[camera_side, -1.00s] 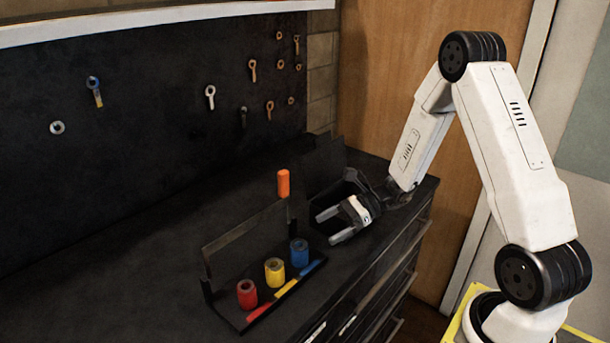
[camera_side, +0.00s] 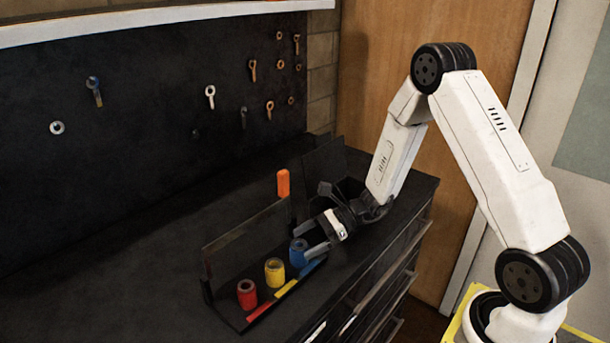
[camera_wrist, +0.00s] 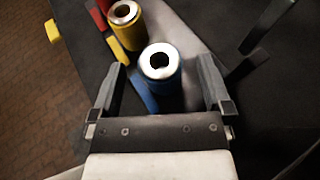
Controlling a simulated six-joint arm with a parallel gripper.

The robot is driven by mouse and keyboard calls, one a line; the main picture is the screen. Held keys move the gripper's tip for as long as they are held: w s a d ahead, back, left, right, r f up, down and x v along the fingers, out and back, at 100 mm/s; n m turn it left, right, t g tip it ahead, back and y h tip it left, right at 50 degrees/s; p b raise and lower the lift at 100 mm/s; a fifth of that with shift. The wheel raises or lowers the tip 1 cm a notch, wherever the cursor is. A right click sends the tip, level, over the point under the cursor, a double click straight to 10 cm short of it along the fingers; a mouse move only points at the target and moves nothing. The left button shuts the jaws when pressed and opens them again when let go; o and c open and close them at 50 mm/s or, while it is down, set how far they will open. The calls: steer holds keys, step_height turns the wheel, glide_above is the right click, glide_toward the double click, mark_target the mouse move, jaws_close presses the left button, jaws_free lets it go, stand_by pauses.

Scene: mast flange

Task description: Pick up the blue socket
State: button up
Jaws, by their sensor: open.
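The blue socket (camera_side: 298,253) stands upright at the right end of a dark holder, beside a blue strip (camera_side: 310,268). In the wrist view the blue socket (camera_wrist: 160,75) shows its bright metal top and dark hole, lying between my two fingers. My gripper (camera_side: 308,241) is open, with one finger on each side of the blue socket. Contact cannot be told.
A yellow socket (camera_side: 275,271) and a red socket (camera_side: 247,293) stand to the left in the same holder (camera_side: 246,238), whose back panel rises behind them. An orange upright object (camera_side: 283,184) stands behind. The bench top (camera_side: 120,275) at left is clear.

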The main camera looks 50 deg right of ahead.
steer(key=shift+x, duration=0.8)
jaws_close()
steer(key=shift+r, duration=0.1)
step_height(320, 180, up, 10)
stand_by(0.9)
stand_by(0.4)
